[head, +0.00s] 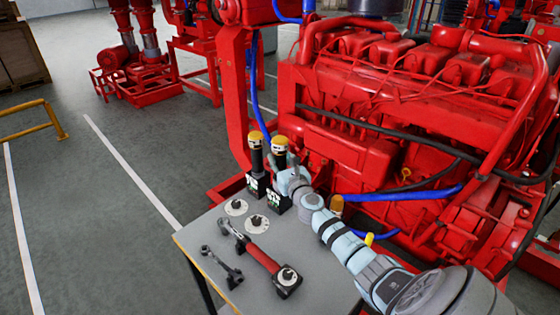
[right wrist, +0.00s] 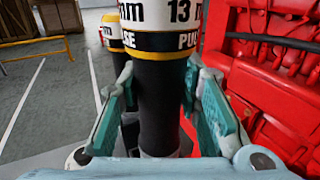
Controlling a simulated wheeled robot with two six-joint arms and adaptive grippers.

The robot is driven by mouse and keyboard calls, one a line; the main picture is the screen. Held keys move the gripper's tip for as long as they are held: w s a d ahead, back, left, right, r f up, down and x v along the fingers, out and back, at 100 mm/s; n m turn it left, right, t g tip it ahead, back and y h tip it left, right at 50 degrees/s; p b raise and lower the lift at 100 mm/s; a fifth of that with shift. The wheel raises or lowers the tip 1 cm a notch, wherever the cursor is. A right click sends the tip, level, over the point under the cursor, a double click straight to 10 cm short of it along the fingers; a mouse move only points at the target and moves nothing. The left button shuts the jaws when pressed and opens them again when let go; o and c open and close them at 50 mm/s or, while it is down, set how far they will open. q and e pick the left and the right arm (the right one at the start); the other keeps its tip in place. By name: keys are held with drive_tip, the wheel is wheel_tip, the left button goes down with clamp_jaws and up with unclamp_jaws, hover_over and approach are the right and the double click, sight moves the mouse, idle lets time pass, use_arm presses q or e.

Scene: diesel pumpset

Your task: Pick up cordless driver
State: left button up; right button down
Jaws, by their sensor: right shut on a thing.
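Two cordless drivers with black bodies, yellow tops and square dark bases stand upright at the back edge of the grey table (head: 320,283). The left one (head: 257,160) is free; it also shows behind, at the left, in the right wrist view (right wrist: 112,38). My right gripper (head: 286,178) is shut on the right driver (head: 279,146). In the right wrist view its teal fingers press both sides of the black body (right wrist: 160,105), below a label reading "13 mm". Whether its base is off the table I cannot tell. My left gripper is not in view.
A red-handled tool (head: 262,259) and a dark wrench-like tool (head: 222,266) lie nearer. A large red engine (head: 380,120) stands close behind and right of the table.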

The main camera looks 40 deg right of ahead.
sight(280, 140)
wheel_tip(280, 140, up, 9)
drive_tip(key=p, duration=0.7)
drive_tip(key=shift+r, duration=0.2)
drive_tip(key=shift+s+a+r+p, duration=0.1)
drive_tip(key=shift+s+r+p, duration=0.1)
drive_tip(key=shift+r+p, duration=0.15)
drive_tip(key=v, duration=1.7)
drive_tip(key=shift+s+f, duration=0.35)
drive_tip(key=shift+a, duration=0.1)
drive_tip(key=c, duration=1.7)
unclamp_jaws()
clamp_jaws()
drive_tip(key=shift+w, duration=0.1)
